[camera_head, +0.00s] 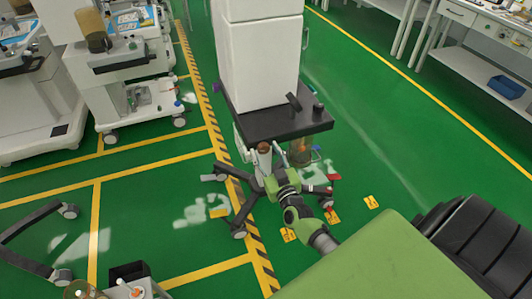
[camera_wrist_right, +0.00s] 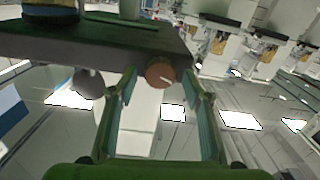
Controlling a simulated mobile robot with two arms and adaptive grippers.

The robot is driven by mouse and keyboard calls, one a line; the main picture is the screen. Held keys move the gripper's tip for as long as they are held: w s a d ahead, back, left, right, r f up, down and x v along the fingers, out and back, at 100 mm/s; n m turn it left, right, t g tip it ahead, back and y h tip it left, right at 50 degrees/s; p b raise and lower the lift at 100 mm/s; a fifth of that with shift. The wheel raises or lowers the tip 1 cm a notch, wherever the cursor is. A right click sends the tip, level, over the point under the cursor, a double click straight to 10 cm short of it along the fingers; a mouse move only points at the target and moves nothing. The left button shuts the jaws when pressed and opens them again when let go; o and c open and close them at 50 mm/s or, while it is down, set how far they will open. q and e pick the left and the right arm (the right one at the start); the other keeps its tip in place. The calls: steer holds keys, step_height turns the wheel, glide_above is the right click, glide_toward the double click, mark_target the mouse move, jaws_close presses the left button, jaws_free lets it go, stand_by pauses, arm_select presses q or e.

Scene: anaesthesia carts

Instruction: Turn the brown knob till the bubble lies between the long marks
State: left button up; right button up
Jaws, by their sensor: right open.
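The brown knob (camera_head: 264,147) sits under the front edge of the dark shelf on the white cart. In the right wrist view the round brown knob (camera_wrist_right: 159,73) hangs at the shelf's underside, with a pale line on its face. My right gripper (camera_head: 264,160) is just below the shelf at the knob. In the wrist view its two fingers (camera_wrist_right: 162,88) are spread, one on each side of the knob, with visible gaps. I cannot tell how far along the fingers the knob lies. The bubble and long marks cannot be made out. My left gripper is not in view.
The dark shelf (camera_head: 285,124) overhangs my right gripper. A brownish clear cylinder (camera_head: 300,153) hangs beside it on the right. The cart's wheeled legs (camera_head: 238,218) spread below. Other carts (camera_head: 125,75) stand at left, and a bench with a blue bin (camera_head: 506,87) at right.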

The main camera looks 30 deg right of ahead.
steer(key=c, duration=1.1)
steer(key=m, duration=0.5)
steer(key=shift+d+m+b, duration=0.1)
steer(key=shift+m+b, duration=0.2)
steer(key=shift+b, duration=0.1)
steer(key=m+b, duration=0.1)
steer(key=m, duration=0.5)
steer(key=shift+d+f, duration=0.1)
